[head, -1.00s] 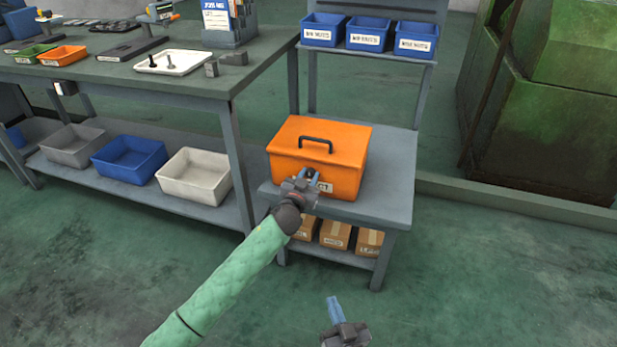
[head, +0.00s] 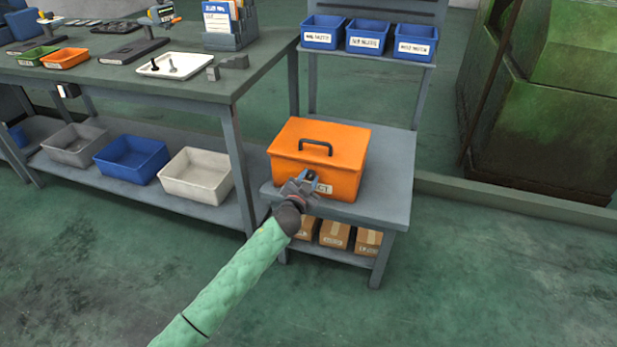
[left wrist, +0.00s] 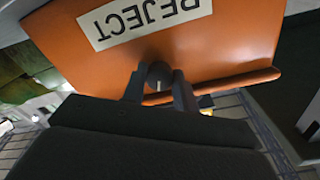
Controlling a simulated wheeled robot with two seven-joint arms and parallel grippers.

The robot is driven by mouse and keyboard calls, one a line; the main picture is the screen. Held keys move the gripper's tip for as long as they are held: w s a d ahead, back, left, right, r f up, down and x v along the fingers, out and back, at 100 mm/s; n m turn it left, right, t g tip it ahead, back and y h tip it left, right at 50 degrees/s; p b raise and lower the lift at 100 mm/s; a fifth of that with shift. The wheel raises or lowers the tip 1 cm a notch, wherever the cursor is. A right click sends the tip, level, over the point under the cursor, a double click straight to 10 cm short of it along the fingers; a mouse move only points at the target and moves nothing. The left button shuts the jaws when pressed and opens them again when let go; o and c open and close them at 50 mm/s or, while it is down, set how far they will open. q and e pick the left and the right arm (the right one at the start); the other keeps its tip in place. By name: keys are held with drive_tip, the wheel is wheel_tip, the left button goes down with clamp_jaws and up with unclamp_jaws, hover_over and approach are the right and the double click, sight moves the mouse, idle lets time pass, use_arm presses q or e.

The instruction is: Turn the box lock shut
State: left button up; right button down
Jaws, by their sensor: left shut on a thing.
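The orange box (head: 318,150) with a dark top handle stands on the small grey table. Its white label reads REJECT in the left wrist view (left wrist: 140,20), where the box appears upside down. My left gripper (head: 305,178) is at the front face of the box. In the left wrist view its two fingers (left wrist: 158,90) are shut on the dark round box lock (left wrist: 158,72), which has a light mark on it. The fingers hide part of the lock, and the lock's inner state cannot be told. My right gripper is out of view.
The small grey table (head: 385,205) has bare top to the right of the box. Blue bins (head: 366,37) stand on a shelf behind it. Cardboard boxes (head: 335,234) lie below. A workbench (head: 200,85) stands at the left. The floor in front is clear.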

use_arm(q)
drive_tip(key=shift+r+m+p, duration=0.2)
drive_tip(key=shift+m+p, duration=0.5)
drive_tip(key=shift+m, duration=0.3)
drive_tip(key=m+p, duration=0.2)
drive_tip(key=m, duration=0.2)
drive_tip(key=m+p, duration=0.2)
drive_tip(key=m, duration=0.1)
drive_tip(key=shift+m, duration=0.4)
drive_tip(key=shift+d+f+m+y+p, duration=0.15)
drive_tip(key=shift+m+y+p, duration=0.3)
drive_tip(key=shift+m, duration=1.45)
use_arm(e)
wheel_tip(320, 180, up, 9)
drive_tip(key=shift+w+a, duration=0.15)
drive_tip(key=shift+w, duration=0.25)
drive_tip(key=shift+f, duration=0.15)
use_arm(q)
drive_tip(key=o, duration=1)
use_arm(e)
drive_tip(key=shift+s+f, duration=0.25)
